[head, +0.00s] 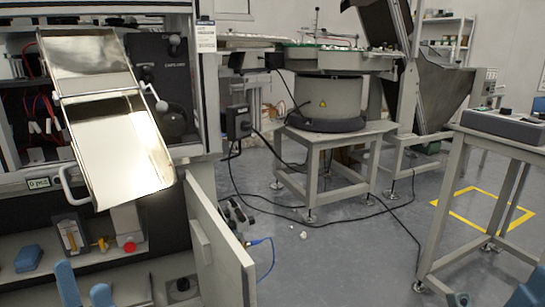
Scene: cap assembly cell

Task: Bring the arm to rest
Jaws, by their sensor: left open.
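My left gripper (84,288) shows at the bottom left as two blue fingertips with a gap between them. It is open, with nothing seen between the tips. It is in front of the lower shelf of the machine cabinet, and the rest of the arm is out of the picture. A blue piece (528,291) at the bottom right corner may be part of my right gripper; too little of it shows to tell its state.
The cabinet has a tilted metal chute (120,150) with a handle and an open lower door (222,245). A blue block (28,258) and a red button (129,247) are on its lower shelf. A bowl feeder (328,100) stands behind. A bench (510,140) is right; cables cross the floor.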

